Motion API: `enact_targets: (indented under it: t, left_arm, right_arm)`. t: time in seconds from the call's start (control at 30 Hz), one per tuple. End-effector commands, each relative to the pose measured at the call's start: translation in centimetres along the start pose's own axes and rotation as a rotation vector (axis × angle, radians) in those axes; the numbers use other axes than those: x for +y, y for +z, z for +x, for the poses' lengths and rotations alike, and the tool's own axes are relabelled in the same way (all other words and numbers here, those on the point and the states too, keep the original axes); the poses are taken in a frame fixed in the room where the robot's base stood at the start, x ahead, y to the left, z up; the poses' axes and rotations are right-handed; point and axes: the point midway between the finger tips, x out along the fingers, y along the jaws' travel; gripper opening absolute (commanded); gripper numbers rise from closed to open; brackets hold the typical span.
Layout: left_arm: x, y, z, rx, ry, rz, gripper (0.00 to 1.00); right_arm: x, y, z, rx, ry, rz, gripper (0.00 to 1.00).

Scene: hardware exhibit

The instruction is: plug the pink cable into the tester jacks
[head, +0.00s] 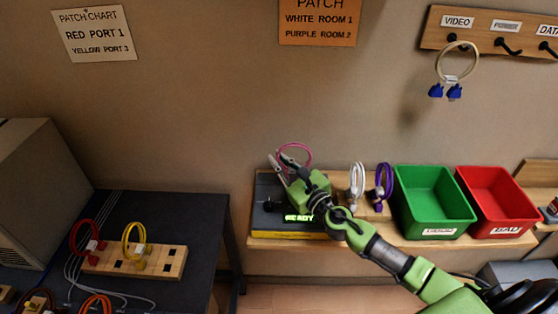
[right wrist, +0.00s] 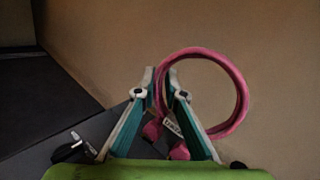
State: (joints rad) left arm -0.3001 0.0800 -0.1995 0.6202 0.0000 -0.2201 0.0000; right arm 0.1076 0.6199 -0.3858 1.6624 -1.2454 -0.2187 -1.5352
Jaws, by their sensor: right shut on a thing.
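The pink cable (head: 304,147) is a coiled loop held by my right gripper (head: 281,163) above the left end of the shelf. In the right wrist view the pink cable (right wrist: 243,84) stands between the fingers of my right gripper (right wrist: 164,92), with a small white tag and two pink plugs hanging below. The tester (head: 268,189) is a dark box with a lit green READY display, partly hidden behind my right gripper. In the right wrist view a dark box surface lies below the fingers. The tester jacks cannot be made out. My left gripper is not in view.
A white cable (head: 357,180) and a purple cable (head: 384,181) stand right of the tester, then a green bin (head: 433,201) and a red bin (head: 495,201). A wooden block (head: 160,262) with red and yellow cables sits on the dark table at left. A cable with blue plugs (head: 457,75) hangs from a hook.

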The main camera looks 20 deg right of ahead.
Motion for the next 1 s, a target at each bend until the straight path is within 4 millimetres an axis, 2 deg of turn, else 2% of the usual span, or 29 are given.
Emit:
enact_targets:
  t: [0.7,0.73,0.8,1.0]
  left_arm:
    - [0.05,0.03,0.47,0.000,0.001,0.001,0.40]
    - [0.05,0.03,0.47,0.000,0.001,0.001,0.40]
    - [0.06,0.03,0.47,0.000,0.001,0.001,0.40]
    - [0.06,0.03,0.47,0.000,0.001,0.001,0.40]
  right_arm:
    - [0.10,-0.44,0.01,-0.001,0.000,0.000,0.00]
    - [0.10,-0.44,0.01,-0.001,0.000,0.000,0.18]
    - [0.10,-0.44,0.01,-0.001,0.000,0.000,0.30]
    - [0.11,-0.45,0.00,0.000,0.000,0.000,0.30]
